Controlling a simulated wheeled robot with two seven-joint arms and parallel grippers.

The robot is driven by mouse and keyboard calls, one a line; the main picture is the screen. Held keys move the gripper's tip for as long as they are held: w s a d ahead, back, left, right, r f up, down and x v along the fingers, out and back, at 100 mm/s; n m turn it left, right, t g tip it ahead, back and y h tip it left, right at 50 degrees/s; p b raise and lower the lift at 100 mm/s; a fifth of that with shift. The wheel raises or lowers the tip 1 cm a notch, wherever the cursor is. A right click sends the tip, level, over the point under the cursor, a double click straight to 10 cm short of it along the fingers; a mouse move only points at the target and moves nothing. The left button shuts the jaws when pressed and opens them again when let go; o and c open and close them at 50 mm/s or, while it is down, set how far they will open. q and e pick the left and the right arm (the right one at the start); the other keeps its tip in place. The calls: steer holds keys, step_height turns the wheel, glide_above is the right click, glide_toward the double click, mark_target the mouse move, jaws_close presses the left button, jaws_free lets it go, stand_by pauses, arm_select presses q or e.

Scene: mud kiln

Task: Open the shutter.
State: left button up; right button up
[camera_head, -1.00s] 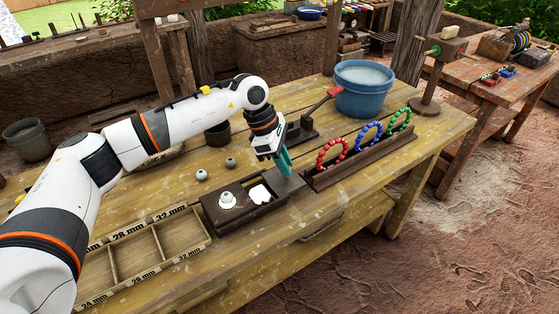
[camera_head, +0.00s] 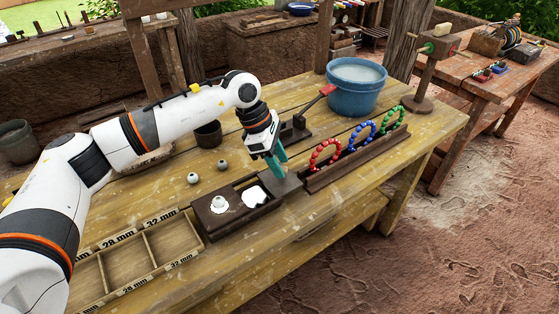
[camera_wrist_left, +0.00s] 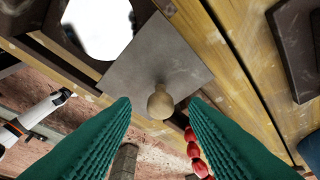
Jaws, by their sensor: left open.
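The shutter is a flat grey plate (camera_wrist_left: 160,62) with a round wooden knob (camera_wrist_left: 161,102), seen in the left wrist view. In the head view the plate (camera_head: 289,184) lies at the right end of a dark wooden box (camera_head: 236,222) on the workbench. A bright white patch (camera_head: 256,196) shows in the box's top beside the plate. My left gripper (camera_head: 277,166) is tilted over the plate. Its teal fingers are open, one on each side of the knob in the wrist view, and hold nothing. The fingers hide the knob in the head view. My right gripper is not in view.
A rack with red (camera_head: 325,155), blue and green bead rings stands right of the plate. A blue bucket (camera_head: 356,92) is behind it. A sorting tray (camera_head: 147,249) lies left of the box, and two small balls (camera_head: 193,178) lie behind it.

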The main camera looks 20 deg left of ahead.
arm_select(q)
steer(key=p+v, duration=0.5)
steer(key=v, duration=0.6)
steer(key=shift+r, duration=0.15)
